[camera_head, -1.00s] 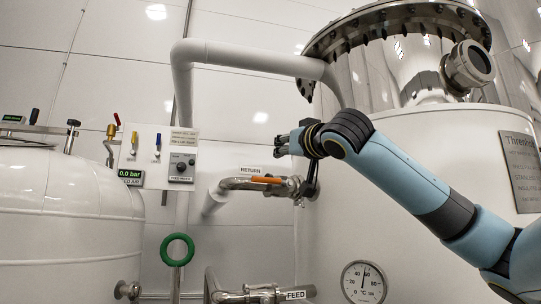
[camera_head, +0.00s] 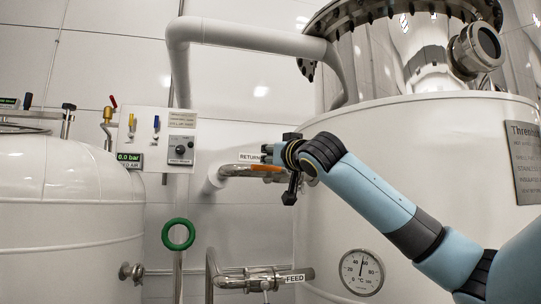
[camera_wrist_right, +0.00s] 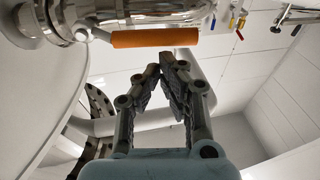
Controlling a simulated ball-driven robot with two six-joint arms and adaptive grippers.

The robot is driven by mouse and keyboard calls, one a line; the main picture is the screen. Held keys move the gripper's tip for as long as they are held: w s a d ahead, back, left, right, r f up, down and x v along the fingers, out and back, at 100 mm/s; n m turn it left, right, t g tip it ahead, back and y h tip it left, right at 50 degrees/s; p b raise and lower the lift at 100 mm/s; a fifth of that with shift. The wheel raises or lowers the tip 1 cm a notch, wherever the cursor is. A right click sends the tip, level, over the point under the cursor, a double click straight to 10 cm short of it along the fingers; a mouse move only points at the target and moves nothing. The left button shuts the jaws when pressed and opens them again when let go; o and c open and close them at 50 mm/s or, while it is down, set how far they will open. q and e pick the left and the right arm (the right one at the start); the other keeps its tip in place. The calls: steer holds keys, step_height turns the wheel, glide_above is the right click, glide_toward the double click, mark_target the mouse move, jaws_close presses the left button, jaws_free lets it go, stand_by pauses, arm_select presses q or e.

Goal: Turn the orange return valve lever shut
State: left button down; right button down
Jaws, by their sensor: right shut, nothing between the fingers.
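The orange return valve lever (camera_head: 266,167) lies along the steel return pipe (camera_head: 234,170), under the RETURN label (camera_head: 249,156). My right gripper (camera_head: 267,154) is just above the lever in the head view, partly covering the pipe and valve. In the right wrist view the orange lever (camera_wrist_right: 155,38) is a thick bar parallel to the pipe (camera_wrist_right: 140,10). The fingertips (camera_wrist_right: 167,58) come together close to the lever's side, with nothing between them. I cannot tell whether they touch it. My left gripper is not in view.
A white tank (camera_head: 400,200) with a dial gauge (camera_head: 361,272) stands at the right. A control panel (camera_head: 165,140), a green ring handle (camera_head: 178,234) and a FEED pipe (camera_head: 245,280) are nearby. Another tank (camera_head: 60,210) fills the left.

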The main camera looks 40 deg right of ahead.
steer(key=shift+f, duration=0.1)
steer(key=shift+a+f+n, duration=0.1)
steer(key=shift+f+n, duration=0.1)
steer(key=shift+n, duration=0.3)
